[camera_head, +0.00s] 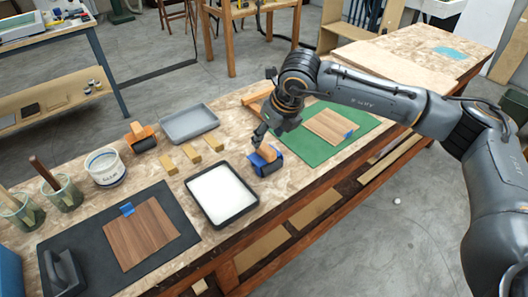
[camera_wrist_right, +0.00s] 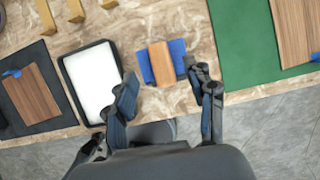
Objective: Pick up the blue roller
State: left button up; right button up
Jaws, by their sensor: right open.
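The blue roller (camera_head: 263,163) has a blue body with a wooden block-like part across it. It lies on the worktable between the white-filled tray and the green mat. In the right wrist view the roller (camera_wrist_right: 160,63) shows just ahead of my fingers, roughly between their lines. My right gripper (camera_head: 266,132) is above and close to the roller. Its fingers (camera_wrist_right: 163,76) are spread apart with nothing between them, and I see no clear contact with the roller. My left gripper is not in view.
The black tray (camera_head: 250,209) with white filling sits close left of the roller. The green mat (camera_head: 292,148) with a wood panel (camera_head: 331,126) lies right. Wooden blocks (camera_head: 192,153), a grey tray (camera_head: 189,123) and an orange-handled roller (camera_head: 138,133) stand farther back.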

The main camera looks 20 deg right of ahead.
aim_at(264, 146)
jog(key=shift+p+x, duration=0.75)
jog(key=shift+x, duration=2.35)
jog(key=shift+s, duration=0.2)
grip_shut()
